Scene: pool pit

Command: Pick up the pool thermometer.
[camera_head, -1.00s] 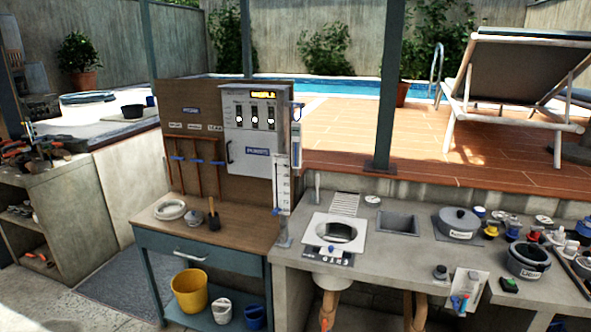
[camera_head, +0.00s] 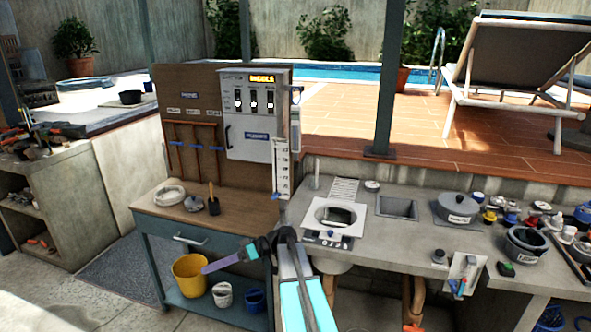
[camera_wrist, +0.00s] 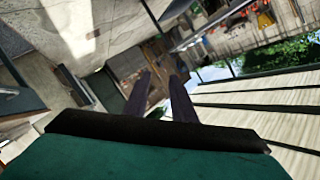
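No object can be told for certain as the pool thermometer. A tall white scale strip (camera_head: 282,172) with dark marks and a blue piece at its lower end hangs upright at the right edge of the wooden panel. Small blue-tipped items (camera_head: 461,284) lie on a white plate at the front of the stone counter; they are too small to name. My gripper (camera_head: 206,268) is in front of the wooden bench, pointing left and apart from these things. In the wrist view its two dark fingers (camera_wrist: 160,76) are spread, with nothing seen between them.
The wooden bench (camera_head: 240,222) holds a white ring and small tools. A yellow bucket (camera_head: 189,276) stands on its lower shelf. The stone counter (camera_head: 400,238) holds a skimmer opening, a sink (camera_head: 397,207), pots and several bottles. A dark post (camera_head: 386,90) rises behind it.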

